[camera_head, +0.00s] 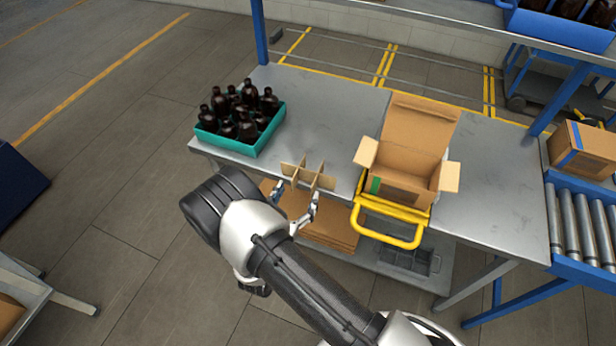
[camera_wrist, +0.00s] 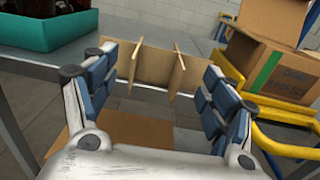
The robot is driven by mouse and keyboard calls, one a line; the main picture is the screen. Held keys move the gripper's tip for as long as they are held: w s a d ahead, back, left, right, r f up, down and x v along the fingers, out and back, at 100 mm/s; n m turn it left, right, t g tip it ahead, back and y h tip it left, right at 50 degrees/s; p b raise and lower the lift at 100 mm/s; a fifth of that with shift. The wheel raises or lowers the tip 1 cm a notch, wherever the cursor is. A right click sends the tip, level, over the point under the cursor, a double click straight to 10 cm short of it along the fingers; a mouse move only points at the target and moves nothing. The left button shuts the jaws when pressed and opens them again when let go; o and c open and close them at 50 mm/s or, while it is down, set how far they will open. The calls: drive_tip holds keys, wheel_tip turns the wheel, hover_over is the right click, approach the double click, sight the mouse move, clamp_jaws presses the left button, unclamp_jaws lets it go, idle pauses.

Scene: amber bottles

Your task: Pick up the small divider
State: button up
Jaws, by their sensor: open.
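The small divider (camera_head: 307,174) is a set of crossed tan cardboard strips at the front edge of the grey table, left of the open cardboard box. It also shows in the wrist view (camera_wrist: 153,68), between and beyond my fingers. My gripper (camera_head: 296,203) is open in front of the divider, with its two fingers spread apart. In the wrist view my gripper (camera_wrist: 155,92) has a finger on each side of the divider. I cannot tell whether either finger touches it.
A teal crate (camera_head: 253,150) of dark bottles stands left on the table (camera_head: 322,97). An open cardboard box (camera_head: 408,150) sits right, by a yellow frame (camera_head: 385,232). Flat cardboard (camera_head: 333,230) lies on the lower shelf. A roller conveyor (camera_head: 582,225) is far right.

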sight(308, 171)
drive_tip(key=shift+b+x, duration=0.55)
drive_tip(key=shift+x, duration=2.6)
drive_tip(key=shift+a, duration=0.15)
drive_tip(key=c, duration=1)
drive_tip(key=shift+r, duration=0.1)
